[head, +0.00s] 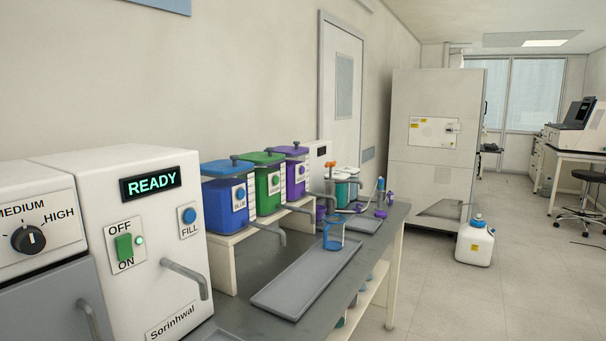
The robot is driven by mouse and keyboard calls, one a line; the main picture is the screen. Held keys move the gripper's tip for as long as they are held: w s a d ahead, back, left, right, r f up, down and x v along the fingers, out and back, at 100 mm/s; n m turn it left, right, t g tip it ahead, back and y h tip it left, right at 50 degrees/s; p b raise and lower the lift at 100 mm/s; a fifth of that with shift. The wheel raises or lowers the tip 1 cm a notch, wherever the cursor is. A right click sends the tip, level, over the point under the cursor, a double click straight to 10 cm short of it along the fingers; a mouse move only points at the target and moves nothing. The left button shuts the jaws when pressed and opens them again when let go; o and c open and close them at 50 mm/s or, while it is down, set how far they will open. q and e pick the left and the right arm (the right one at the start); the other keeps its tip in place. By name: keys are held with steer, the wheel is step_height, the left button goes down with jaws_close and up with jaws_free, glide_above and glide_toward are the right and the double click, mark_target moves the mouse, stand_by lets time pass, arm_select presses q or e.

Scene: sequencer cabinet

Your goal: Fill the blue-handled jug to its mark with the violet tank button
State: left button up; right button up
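The blue-handled jug (333,236) is a small clear vessel with blue trim, standing near the far end of a long grey tray on the bench. I see no clear liquid level or mark in it at this size. The violet tank (290,153) stands third in a row on a raised white stand, behind a blue tank (219,208) and a green tank (262,184). Its violet button (300,171) is on the label on its front. Neither of my grippers shows in this view.
The grey tray (288,297) is otherwise bare. A white machine (150,240) reading READY fills the near left. More small vessels and a teal tank (341,190) crowd the bench's far end. A white canister (474,243) stands on the floor; open floor lies to the right.

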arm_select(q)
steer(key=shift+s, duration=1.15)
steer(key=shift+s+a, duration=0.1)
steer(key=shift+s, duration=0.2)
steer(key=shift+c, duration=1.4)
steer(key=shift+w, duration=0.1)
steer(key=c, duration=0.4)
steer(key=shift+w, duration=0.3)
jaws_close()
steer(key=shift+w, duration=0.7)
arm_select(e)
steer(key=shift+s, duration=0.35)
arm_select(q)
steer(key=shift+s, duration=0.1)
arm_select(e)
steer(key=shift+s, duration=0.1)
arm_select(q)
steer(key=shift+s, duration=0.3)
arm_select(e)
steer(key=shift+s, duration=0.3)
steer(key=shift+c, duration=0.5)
